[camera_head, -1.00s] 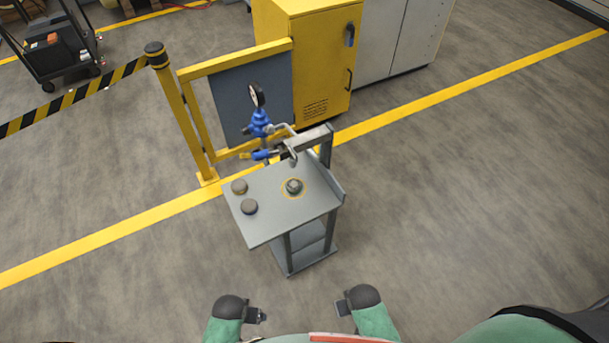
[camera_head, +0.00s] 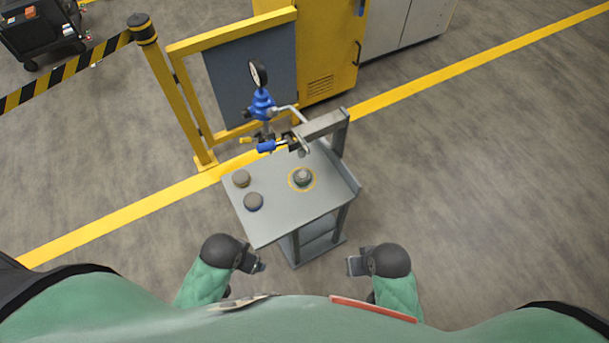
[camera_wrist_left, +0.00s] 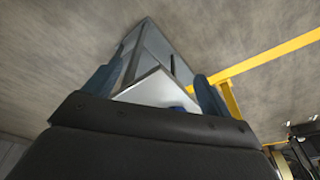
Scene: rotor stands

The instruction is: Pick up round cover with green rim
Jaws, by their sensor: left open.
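Several small round dark pieces sit on the grey stand (camera_head: 280,218). One round piece (camera_head: 241,178) is at its left edge, and no rim colour can be made out. A second round piece (camera_head: 253,201), with a bluish edge, is nearer me. A third piece (camera_head: 303,176) sits inside a yellow ring. I cannot pick out a green rim on any of them. My left gripper (camera_head: 260,267) is open and empty, in front of the stand and apart from it; its two fingers also show in the left wrist view (camera_wrist_left: 155,88). My right gripper (camera_head: 351,266) is to the right; its jaw opening cannot be made out.
A blue fixture with a dial gauge (camera_head: 262,103) and a grey bracket (camera_head: 325,127) rise at the stand's back. Behind are a yellow-framed panel (camera_head: 250,85), a yellow cabinet (camera_head: 330,60) and a striped barrier (camera_head: 80,70). Floor right of the stand is clear.

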